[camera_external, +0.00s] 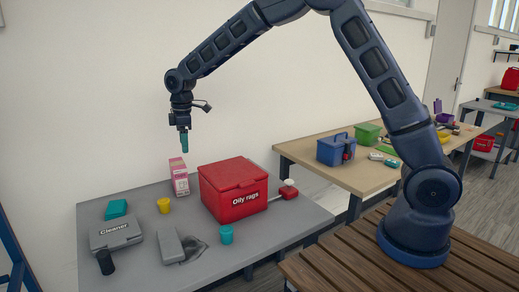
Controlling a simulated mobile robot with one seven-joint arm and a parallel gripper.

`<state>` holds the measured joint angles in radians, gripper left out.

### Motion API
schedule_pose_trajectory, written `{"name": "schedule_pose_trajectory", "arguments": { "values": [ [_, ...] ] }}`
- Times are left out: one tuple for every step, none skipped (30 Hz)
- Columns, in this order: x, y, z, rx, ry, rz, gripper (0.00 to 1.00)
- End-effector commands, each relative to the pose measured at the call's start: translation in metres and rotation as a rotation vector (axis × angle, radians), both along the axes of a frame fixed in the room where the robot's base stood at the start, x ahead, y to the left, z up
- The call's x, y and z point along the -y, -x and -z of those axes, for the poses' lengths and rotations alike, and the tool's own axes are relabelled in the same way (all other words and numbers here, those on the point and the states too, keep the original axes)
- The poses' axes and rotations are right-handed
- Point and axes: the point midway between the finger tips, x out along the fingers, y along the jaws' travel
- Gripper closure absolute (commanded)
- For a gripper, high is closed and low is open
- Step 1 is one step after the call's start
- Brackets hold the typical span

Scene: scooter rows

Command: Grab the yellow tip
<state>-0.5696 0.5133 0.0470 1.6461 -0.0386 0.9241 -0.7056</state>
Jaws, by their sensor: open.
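A small yellow piece (164,205), the only one on the near grey table and likely the yellow tip, stands behind the grey "Cleaner" case and left of the red box. My gripper (184,144) points straight down from my dark blue arm, high above the back of the table. It is above and slightly right of the yellow piece, well apart from it. Its teal fingers look narrow from this side, and the gap between them is hard to see. Nothing shows held in it.
The grey table (290,228) also bears a red "Oily rags" box (232,205), a pink-and-white carton (179,177), the "Cleaner" case (116,234), a teal block (116,208), a teal cup (226,235), a grey block (170,246) and a black cylinder (105,262). A wall stands behind.

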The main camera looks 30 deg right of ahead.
Motion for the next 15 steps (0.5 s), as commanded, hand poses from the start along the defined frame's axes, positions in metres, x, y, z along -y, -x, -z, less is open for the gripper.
{"name": "schedule_pose_trajectory", "arguments": {
  "values": [
    [-0.017,-0.001,0.017,-0.010,0.006,-0.032,0.34],
    [-0.026,-0.002,0.025,-0.015,0.009,-0.052,0.34],
    [-0.037,-0.003,0.037,-0.019,0.012,-0.077,0.34],
    [-0.046,-0.002,0.046,-0.024,0.016,-0.096,0.34],
    [-0.054,-0.003,0.053,-0.026,0.018,-0.114,0.34],
    [-0.063,-0.003,0.063,-0.032,0.021,-0.135,0.34],
    [-0.070,-0.003,0.070,-0.035,0.023,-0.150,0.34],
    [-0.076,-0.002,0.077,-0.037,0.025,-0.165,0.34],
    [-0.083,-0.002,0.084,-0.040,0.028,-0.181,0.34],
    [-0.087,-0.001,0.090,-0.043,0.028,-0.191,0.34],
    [-0.091,-0.001,0.093,-0.044,0.030,-0.200,0.34],
    [-0.096,-0.001,0.098,-0.046,0.031,-0.210,0.34],
    [-0.098,0.000,0.101,-0.048,0.031,-0.216,0.34],
    [-0.100,0.000,0.104,-0.049,0.032,-0.222,0.34],
    [-0.102,0.000,0.106,-0.049,0.033,-0.226,0.34]
  ]
}}
